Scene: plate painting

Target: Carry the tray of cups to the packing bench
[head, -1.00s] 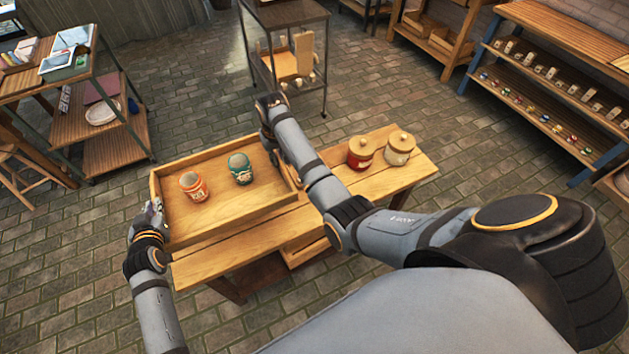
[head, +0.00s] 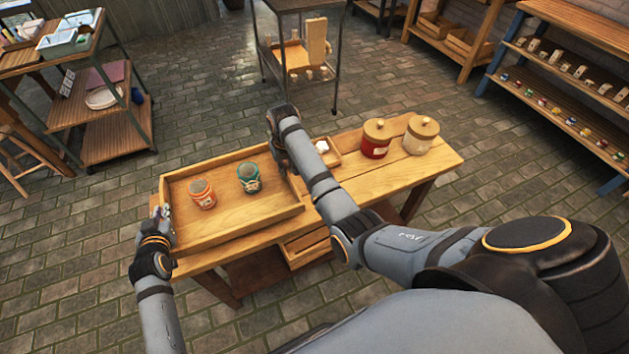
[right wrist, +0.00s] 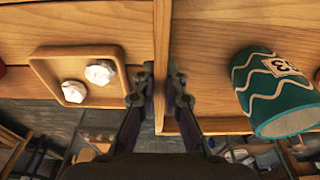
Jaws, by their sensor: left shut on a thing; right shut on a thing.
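The wooden tray (head: 230,212) is at the left end of a wooden table, level to the eye. An orange cup (head: 202,194) and a teal cup (head: 249,178) stand upright in it, apart. The teal cup also shows in the right wrist view (right wrist: 270,95). My left gripper (head: 162,215) is shut on the tray's left side. My right gripper (head: 277,152) is shut on the tray's right wall; the right wrist view shows its fingers (right wrist: 159,85) on both sides of that wall. I cannot tell whether the tray touches the table.
The table (head: 395,165) also bears a red jar (head: 376,140), a cream jar (head: 421,135) and a small tray (head: 333,157) with white pieces, close to my right arm. A cart (head: 297,12) stands behind, shelves at left (head: 118,135) and right (head: 560,105). Brick floor lies between.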

